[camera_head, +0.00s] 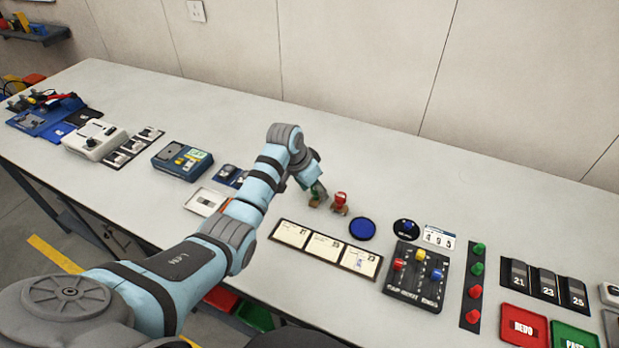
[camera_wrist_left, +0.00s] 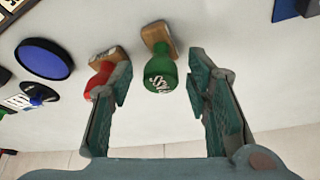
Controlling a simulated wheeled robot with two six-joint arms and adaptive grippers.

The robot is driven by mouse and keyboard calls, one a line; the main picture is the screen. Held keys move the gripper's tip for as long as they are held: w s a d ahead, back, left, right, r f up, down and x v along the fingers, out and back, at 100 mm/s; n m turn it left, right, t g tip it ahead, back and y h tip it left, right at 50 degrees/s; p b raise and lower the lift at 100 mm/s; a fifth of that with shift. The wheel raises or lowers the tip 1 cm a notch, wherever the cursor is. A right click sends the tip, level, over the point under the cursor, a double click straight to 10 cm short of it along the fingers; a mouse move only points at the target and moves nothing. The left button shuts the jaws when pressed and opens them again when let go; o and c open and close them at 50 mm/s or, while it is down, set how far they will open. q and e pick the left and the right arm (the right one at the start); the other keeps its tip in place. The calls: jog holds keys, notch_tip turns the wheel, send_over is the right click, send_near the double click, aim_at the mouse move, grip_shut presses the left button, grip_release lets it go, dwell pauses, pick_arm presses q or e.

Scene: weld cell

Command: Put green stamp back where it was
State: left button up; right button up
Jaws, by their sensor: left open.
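The green stamp (camera_head: 317,190) stands on the table at mid-table, partly hidden by my left gripper (camera_head: 311,184) in the head view. In the left wrist view the green stamp (camera_wrist_left: 160,74) has a round green handle with white marking and a wooden base, and it lies between the two spread fingers, with gaps at both sides. My left gripper is open. The red stamp (camera_head: 340,203) stands just right of it; in the left wrist view the red stamp (camera_wrist_left: 98,80) is partly behind the left finger. My right gripper is not in view.
A round blue pad (camera_head: 362,229) lies right of the stamps. A dark strip with several cards (camera_head: 324,247) lies in front. A box with coloured knobs (camera_head: 415,276) stands farther right. The table behind the stamps is clear up to the wall.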

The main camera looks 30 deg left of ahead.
pick_arm(q)
jog(key=p+v, duration=0.1)
jog(key=v, duration=1)
jog(key=shift+p, duration=0.4)
jog(key=shift+s, duration=0.2)
